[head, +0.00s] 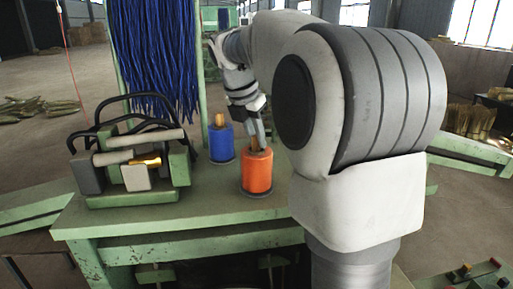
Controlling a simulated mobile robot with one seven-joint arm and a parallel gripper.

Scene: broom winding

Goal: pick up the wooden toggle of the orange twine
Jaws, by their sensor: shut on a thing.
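The orange twine (257,178) is a spool standing upright on the green bench. Its wooden toggle (254,143) sticks up at the top of the spool. My gripper (259,140) reaches down from above and is shut on the toggle, at the right side of it in the picture. The toggle still shows close over the spool; I cannot tell whether it is clear of the twine. My arm hides part of the bench to the right.
A blue twine spool (221,143) with its own wooden toggle stands just left of and behind the orange one. A green and grey clamp device (134,165) with black handles stands on the bench (175,218) at the left. Blue strands (157,60) hang behind.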

